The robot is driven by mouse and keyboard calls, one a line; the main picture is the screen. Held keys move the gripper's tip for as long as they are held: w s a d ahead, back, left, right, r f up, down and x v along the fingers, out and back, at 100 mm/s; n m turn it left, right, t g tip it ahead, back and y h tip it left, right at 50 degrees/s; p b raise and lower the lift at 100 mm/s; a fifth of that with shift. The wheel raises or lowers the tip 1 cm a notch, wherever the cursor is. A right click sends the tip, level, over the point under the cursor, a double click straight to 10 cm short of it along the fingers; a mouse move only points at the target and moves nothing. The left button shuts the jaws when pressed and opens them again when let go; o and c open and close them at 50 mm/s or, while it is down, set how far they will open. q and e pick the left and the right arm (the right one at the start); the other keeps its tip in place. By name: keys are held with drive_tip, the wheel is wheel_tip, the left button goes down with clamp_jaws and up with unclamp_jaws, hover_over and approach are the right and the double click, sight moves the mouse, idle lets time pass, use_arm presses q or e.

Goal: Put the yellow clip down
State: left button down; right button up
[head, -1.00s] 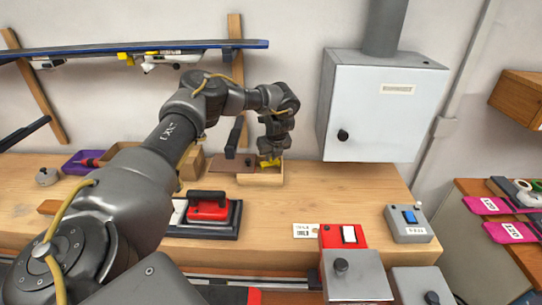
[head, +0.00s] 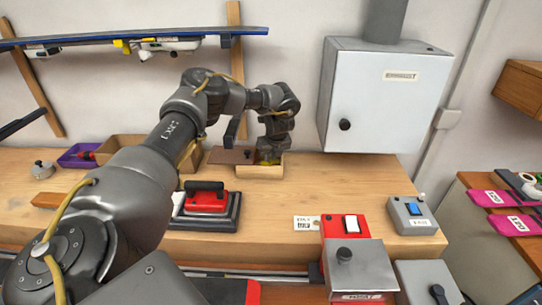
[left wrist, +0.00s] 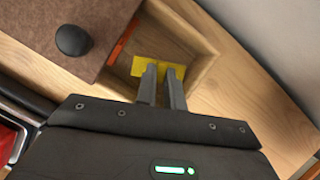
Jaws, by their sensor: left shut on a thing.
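The yellow clip (left wrist: 145,66) is between the finger tips of my left gripper (left wrist: 161,84) in the left wrist view. My left gripper (head: 268,157) is shut on it and reaches down into a small open wooden box (head: 260,172) near the back of the bench. In the left wrist view the clip is within the walls of the box (left wrist: 205,72). Whether it touches the box floor I cannot tell. In the head view the clip is mostly hidden by the gripper and the box front. My right gripper is not in view.
A brown lid with a dark knob (left wrist: 73,40) lies beside the box on its left. A grey cabinet (head: 385,100) hangs at the right. The bench right of the box is clear.

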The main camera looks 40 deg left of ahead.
use_arm(q)
drive_tip(key=shift+f, duration=0.35)
drive_tip(key=c, duration=1.4)
unclamp_jaws()
drive_tip(key=shift+c, duration=0.2)
drive_tip(key=b+v, duration=0.2)
drive_tip(key=v, duration=0.8)
drive_tip(key=shift+d+r, duration=0.15)
drive_tip(key=shift+r, duration=0.2)
